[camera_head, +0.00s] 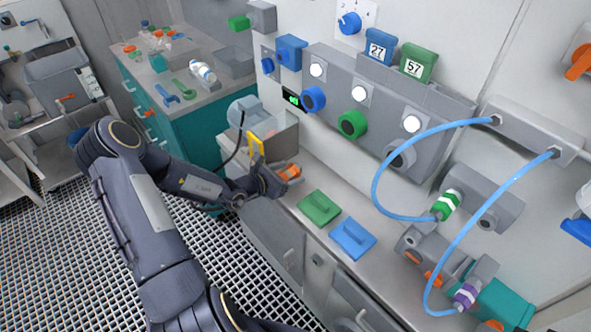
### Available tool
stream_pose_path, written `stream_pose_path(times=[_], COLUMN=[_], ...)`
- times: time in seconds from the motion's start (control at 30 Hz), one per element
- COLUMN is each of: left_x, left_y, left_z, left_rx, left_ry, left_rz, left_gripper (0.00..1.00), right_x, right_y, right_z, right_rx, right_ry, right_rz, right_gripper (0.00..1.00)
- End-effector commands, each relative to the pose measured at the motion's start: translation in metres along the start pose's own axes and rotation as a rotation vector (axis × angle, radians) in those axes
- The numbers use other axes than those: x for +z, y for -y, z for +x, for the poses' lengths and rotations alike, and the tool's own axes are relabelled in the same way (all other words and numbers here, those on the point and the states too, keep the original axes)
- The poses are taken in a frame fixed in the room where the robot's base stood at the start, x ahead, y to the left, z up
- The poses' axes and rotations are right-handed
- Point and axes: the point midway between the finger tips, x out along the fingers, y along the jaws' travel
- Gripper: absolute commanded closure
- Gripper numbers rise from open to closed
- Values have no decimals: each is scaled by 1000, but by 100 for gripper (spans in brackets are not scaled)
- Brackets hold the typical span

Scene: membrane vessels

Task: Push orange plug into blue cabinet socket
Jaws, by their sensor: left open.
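My left gripper (279,181) is open at the near edge of the grey counter. A small orange piece (291,172), which may be the orange plug, lies right at its fingertips. I cannot tell whether the fingers touch it or stand around it. Blue box-shaped fittings (291,52) sit on the wall above, with a smaller blue one (268,66) to their left. I cannot tell which of these, if any, is the blue cabinet socket. My right gripper is not in view.
A green plate (319,208) and a blue plate (352,238) lie on the counter right of the gripper. A yellow upright piece (257,144) stands just behind it. Blue hoses (377,190) loop at the right. The teal cabinet (190,133) stands at the back left.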

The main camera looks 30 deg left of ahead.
Motion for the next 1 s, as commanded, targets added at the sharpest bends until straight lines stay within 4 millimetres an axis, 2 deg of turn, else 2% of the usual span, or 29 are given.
stream_pose_path(times=[0.8, 1.0], left_x=[0, 0], left_y=[0, 0], left_z=[0, 0], left_rx=[0, 0], left_ry=[0, 0], left_rz=[1, 1], left_gripper=[33, 58], right_x=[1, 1], right_y=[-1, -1], right_z=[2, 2], right_rx=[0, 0], right_ry=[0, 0], right_rz=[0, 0], right_gripper=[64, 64])
